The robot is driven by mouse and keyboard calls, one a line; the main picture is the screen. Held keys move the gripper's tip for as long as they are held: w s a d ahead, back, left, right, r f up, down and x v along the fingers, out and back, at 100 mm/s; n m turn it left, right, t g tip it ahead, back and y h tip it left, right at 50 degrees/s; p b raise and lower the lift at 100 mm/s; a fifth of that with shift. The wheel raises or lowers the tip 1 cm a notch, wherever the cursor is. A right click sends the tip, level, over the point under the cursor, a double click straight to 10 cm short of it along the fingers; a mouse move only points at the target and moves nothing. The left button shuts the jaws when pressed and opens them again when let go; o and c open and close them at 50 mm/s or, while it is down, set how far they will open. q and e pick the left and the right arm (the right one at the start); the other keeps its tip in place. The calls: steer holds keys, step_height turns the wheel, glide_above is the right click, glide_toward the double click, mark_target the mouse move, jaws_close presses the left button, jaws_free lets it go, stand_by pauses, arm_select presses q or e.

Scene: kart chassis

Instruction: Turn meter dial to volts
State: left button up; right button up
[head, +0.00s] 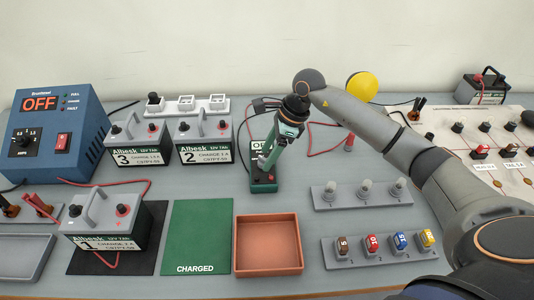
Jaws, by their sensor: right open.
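The meter (262,187) is a dark green box on the table near the middle of the head view. Part of its display shows at its top left, with letters that look like "OF"; the rest is covered. My right gripper (266,164) comes down over the meter from the upper right, its fingers open at the meter's face. The fingers hide the dial, so I cannot tell where it points or whether they touch it. My left gripper is not in view.
Batteries 3 (137,143) and 2 (203,139) stand left of the meter. Battery 1 (103,222) sits on a black mat. The charger (52,130) reads OFF. A green mat (198,232) and an empty reddish tray (268,242) lie in front. Red leads run behind.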

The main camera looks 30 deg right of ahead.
steer(key=shift+w+a+f, duration=0.1)
steer(key=shift+a+f, duration=0.1)
steer(key=shift+f, duration=0.35)
jaws_close()
